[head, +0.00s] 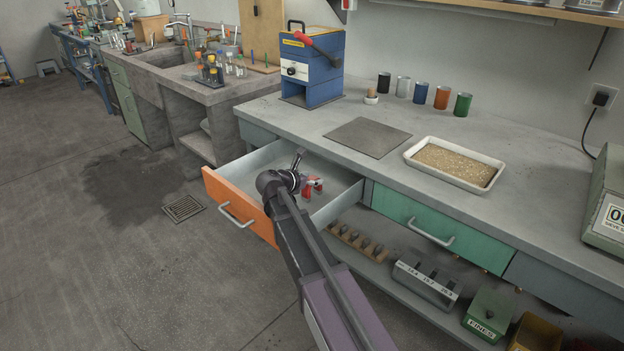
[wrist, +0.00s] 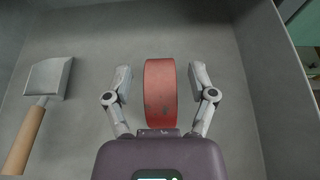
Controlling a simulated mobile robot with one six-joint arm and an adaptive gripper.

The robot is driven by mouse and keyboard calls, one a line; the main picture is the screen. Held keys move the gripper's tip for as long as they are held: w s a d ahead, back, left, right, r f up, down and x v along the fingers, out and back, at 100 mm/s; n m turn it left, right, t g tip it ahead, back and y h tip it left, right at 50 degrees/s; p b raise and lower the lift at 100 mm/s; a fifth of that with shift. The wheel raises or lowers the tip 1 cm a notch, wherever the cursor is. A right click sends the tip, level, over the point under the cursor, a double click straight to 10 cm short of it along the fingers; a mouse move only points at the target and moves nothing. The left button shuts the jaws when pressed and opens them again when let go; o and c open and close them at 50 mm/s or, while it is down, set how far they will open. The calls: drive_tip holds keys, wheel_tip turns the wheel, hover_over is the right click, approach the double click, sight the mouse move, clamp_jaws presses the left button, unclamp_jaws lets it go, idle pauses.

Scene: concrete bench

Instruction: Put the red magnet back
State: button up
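The red magnet (wrist: 160,92) lies on the grey floor of the open orange-fronted drawer (head: 232,203). In the wrist view it is a worn red block, upright in the picture, between the fingers of my gripper (wrist: 161,82). The fingers are spread, with a gap on each side of the magnet, so my gripper is open and not holding it. In the head view a bit of red (head: 313,186) shows in the drawer beside my arm's end, and my arm hides part of the drawer.
A scoop with a wooden handle (wrist: 28,135) lies left of the magnet in the drawer. The drawer walls are close around. On the bench above are a flat dark plate (head: 367,137), a white tray of grit (head: 413,154), a blue machine (head: 318,85) and several coloured cans.

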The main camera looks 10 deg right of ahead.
drive_tip(key=shift+r, duration=0.15)
drive_tip(key=shift+s+a+r+p, duration=0.3)
drive_tip(key=shift+s+a+p, duration=0.05)
drive_tip(key=shift+a+p, duration=0.1)
drive_tip(key=p+v, duration=0.4)
drive_tip(key=v, duration=0.6)
drive_tip(key=shift+s+a, duration=0.25)
drive_tip(key=shift+a, duration=0.05)
drive_tip(key=shift+r, duration=0.1)
